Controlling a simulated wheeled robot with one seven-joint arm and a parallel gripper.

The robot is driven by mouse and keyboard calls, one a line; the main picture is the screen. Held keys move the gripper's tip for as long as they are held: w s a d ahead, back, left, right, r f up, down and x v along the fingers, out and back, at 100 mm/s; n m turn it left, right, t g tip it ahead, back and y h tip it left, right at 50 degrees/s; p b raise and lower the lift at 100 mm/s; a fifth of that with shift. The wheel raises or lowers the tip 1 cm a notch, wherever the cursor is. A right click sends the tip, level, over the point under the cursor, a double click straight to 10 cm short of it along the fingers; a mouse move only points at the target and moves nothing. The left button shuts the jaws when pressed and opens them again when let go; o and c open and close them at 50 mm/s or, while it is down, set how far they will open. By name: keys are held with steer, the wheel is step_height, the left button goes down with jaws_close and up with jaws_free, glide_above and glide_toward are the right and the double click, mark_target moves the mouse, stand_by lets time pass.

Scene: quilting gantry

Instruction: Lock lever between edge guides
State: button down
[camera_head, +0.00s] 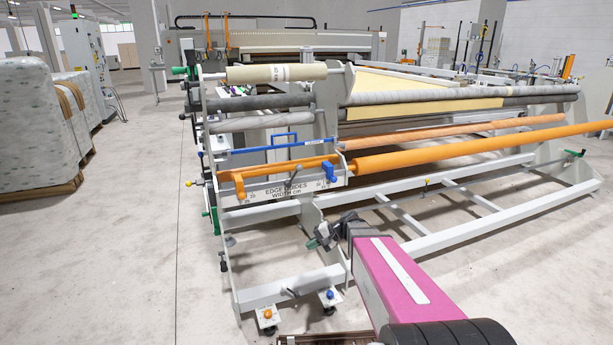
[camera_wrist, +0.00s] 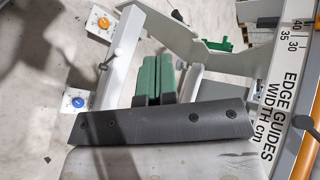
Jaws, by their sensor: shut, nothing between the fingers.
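The label plate (camera_head: 285,188) reading "EDGE GUIDES WIDTH cm" runs along the front left of the gantry. The orange edge guide (camera_head: 239,186) is at its left and the blue edge guide (camera_head: 329,171) at its right. The dark lock lever (camera_head: 292,181) stands between them. In the wrist view, a dark-knobbed lever (camera_wrist: 303,122) shows at the right edge, over the label plate (camera_wrist: 278,110). My gripper (camera_head: 317,239) is below and right of the plate, apart from the lever. Its green fingers (camera_wrist: 158,77) are together and empty.
An orange roller (camera_head: 450,147) extends right from the guides. The grey lower frame (camera_head: 290,288) has an orange knob (camera_wrist: 103,23) and a blue knob (camera_wrist: 78,101) on its feet. Wrapped mattresses (camera_head: 35,125) stand at the left. The floor between is clear.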

steer(key=w+r+m+t+y, duration=0.3)
steer(key=w+r+y, duration=0.3)
steer(key=w, duration=0.4)
steer(key=m+t+y, duration=0.4)
steer(key=t+y, duration=0.1)
steer(key=t, duration=0.2)
glide_toward(294, 175)
steer(key=w+d+f, duration=0.1)
steer(key=d, duration=0.3)
steer(key=shift+w+d+r+y, duration=0.1)
steer(key=shift+w+d+y, duration=0.2)
steer(key=shift+d, duration=0.2)
steer(key=shift+a, duration=0.1)
steer(key=x, duration=0.9)
steer(key=shift+a+r, duration=0.2)
steer(key=shift+r, duration=0.15)
steer(key=shift+a+r, duration=0.1)
steer(key=shift+r, duration=0.05)
